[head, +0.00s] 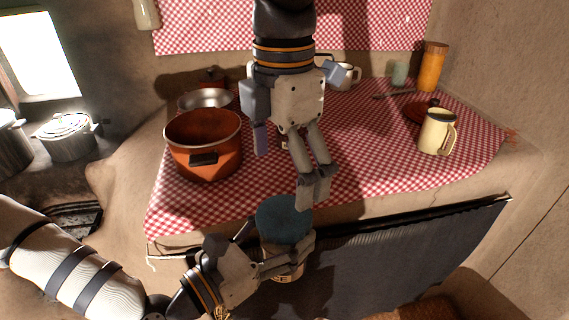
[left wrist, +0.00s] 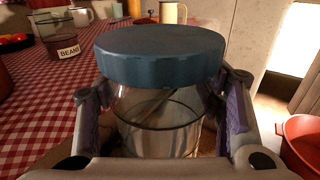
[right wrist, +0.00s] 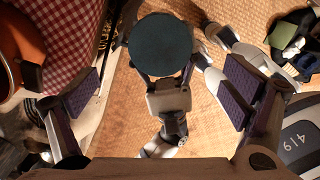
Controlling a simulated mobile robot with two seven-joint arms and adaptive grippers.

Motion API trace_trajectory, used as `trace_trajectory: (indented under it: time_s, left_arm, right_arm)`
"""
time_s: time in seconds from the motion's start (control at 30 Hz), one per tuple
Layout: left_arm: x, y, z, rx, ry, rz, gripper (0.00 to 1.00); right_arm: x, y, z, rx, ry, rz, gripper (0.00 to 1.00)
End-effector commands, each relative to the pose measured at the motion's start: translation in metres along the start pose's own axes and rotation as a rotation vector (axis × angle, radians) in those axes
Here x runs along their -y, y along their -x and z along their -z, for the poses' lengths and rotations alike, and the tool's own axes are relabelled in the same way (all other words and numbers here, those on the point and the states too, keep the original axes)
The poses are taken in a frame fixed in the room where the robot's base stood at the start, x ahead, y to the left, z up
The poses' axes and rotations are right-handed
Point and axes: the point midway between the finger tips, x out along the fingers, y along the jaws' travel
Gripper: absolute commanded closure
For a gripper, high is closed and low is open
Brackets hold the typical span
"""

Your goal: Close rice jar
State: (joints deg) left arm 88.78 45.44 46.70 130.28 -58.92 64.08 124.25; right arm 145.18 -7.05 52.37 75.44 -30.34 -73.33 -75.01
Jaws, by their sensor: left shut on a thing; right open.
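The rice jar, a clear glass jar (left wrist: 160,125) with a wide blue lid (left wrist: 160,55), is upright between the fingers of my left gripper (left wrist: 163,110). In the head view its lid (head: 283,218) is at the table's front edge, and part of its label (head: 284,278) shows below the fingers. The lid lies level on the jar top; I cannot tell whether it is screwed tight. My right gripper (head: 313,190) points down just above and behind the lid. In the right wrist view it is open and empty, with the lid (right wrist: 160,45) ahead of its fingers.
The checked table (head: 370,170) holds an orange pot (head: 203,145), a metal pan (head: 205,99), a cream mug (head: 437,132), and an orange tumbler (head: 432,67). A beans jar (left wrist: 62,45) shows in the left wrist view. A dark curtain (head: 420,250) hangs below the table edge.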

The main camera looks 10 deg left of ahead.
Motion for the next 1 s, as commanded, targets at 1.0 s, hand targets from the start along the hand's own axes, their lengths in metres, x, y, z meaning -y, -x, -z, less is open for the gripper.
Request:
trace_trajectory:
  time_s: [1.0]
  left_arm:
    - [0.0, 0.0, -0.001, 0.002, -0.001, 0.0, 1.0]
  right_arm:
    - [0.0, -0.08, 0.0, 0.001, -0.004, 0.0, 0.07]
